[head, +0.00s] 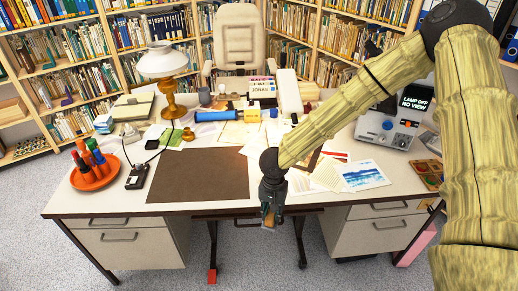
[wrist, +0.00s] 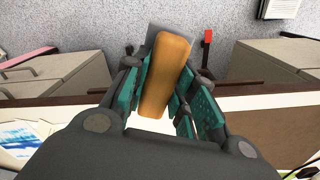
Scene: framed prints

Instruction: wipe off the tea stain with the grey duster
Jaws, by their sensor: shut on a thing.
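My gripper (head: 270,205) is at the front edge of the desk (head: 120,205), right of the brown desk pad (head: 200,175). In the wrist view my gripper (wrist: 163,88) is shut on the grey duster by its orange-tan handle (wrist: 167,75). A flat grey part (wrist: 163,34) shows beyond the handle. The duster appears to hang in front of the desk edge, with grey floor behind it. In the head view only a small tan bit of it (head: 268,217) shows. I cannot make out a tea stain in either view.
Loose papers and a blue print (head: 362,175) lie right of my gripper. An orange tray of markers (head: 95,172), a brass lamp (head: 165,70) and a grey device with a screen (head: 388,125) stand on the desk. The brown pad is clear.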

